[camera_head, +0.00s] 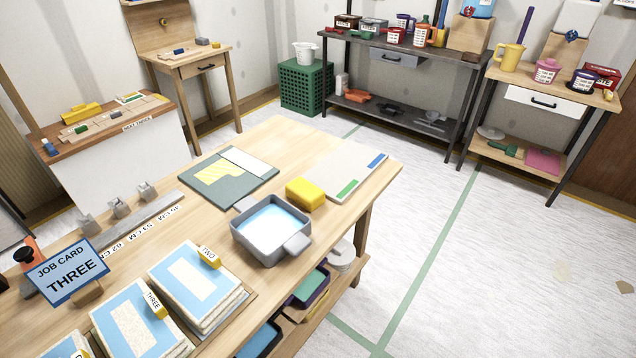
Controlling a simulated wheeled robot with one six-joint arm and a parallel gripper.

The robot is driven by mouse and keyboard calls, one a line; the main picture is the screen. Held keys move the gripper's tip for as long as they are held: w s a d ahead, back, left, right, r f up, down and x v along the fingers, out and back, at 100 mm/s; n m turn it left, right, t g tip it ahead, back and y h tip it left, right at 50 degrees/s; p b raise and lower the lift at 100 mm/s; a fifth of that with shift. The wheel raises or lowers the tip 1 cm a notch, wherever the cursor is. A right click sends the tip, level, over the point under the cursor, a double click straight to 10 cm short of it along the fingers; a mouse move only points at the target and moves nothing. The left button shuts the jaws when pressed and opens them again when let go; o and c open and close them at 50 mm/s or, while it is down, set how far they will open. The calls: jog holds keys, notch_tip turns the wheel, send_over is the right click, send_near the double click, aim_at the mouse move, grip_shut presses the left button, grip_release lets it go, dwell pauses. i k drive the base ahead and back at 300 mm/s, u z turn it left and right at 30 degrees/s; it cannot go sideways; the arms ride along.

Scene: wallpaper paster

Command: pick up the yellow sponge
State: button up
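The yellow sponge (305,194) is a small rounded block lying on the wooden worktable (278,142). It sits just behind the grey tray of blue liquid (272,229), on the side toward the table's right edge. A pale board with green and blue strips (345,168) lies to the right of the sponge. The sponge is in full view and nothing covers it. My gripper is not in view.
A dark green mat (212,194) lies left of the sponge. A job card (68,272) reading THREE and stacks of blue-and-white sheets (200,282) fill the near table. Shelving (405,90) stands at the back.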

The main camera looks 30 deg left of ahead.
aim_at(307, 193)
jog(key=u, duration=0.35)
jog(key=i, duration=0.6)
jog(key=u, duration=0.8)
jog(key=i, duration=0.35)
jog(key=u, duration=0.45)
